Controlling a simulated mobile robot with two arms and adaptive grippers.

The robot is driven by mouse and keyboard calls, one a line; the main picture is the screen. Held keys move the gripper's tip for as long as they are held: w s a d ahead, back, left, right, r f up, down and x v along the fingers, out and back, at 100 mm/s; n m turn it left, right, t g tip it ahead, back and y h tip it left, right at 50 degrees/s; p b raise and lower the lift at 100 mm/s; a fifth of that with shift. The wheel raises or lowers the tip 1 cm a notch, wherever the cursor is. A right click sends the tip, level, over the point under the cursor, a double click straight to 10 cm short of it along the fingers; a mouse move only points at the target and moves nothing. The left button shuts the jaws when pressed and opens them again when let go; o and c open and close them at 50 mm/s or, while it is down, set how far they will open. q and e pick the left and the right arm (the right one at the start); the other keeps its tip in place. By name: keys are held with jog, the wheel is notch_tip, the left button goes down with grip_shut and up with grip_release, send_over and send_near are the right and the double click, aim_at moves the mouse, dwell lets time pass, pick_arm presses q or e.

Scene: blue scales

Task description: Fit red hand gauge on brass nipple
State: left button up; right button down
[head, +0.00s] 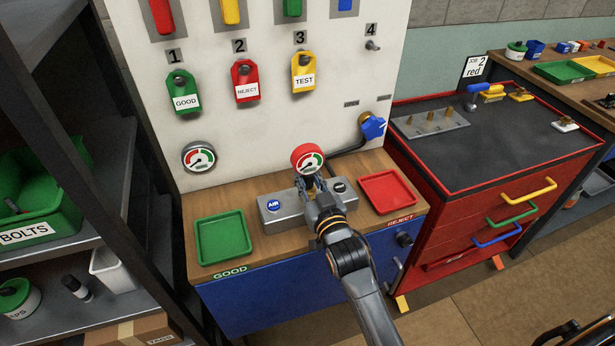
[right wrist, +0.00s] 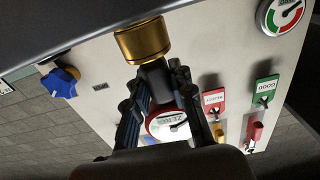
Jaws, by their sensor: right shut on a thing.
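The red hand gauge (head: 307,157) is held upright above the grey metal box marked AIR (head: 272,221), dial facing out. My right gripper (head: 314,184) is shut on it from the front. In the right wrist view, which looks upside down, the gauge's red-rimmed dial (right wrist: 168,126) shows between the fingers. A dark stem runs from it to a brass collar (right wrist: 142,42) close to the box. I cannot tell whether the collar is the gauge's fitting or the brass nipple, or whether they touch. In the head view my gripper hides that spot. My left gripper is not in view.
A green tray (head: 224,262) lies left of the box and a red tray (head: 388,213) right. Behind stands a white panel with a fixed gauge (head: 199,183), hanging tags and a blue valve handle (head: 373,127). A red tool cabinet (head: 480,215) stands at right.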

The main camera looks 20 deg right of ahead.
jog(key=shift+r, duration=0.15)
jog(key=c, duration=1.1)
grip_release()
jog(key=shift+o, duration=0.2)
jog(key=s, duration=1.2)
jog(key=shift+d, duration=0.25)
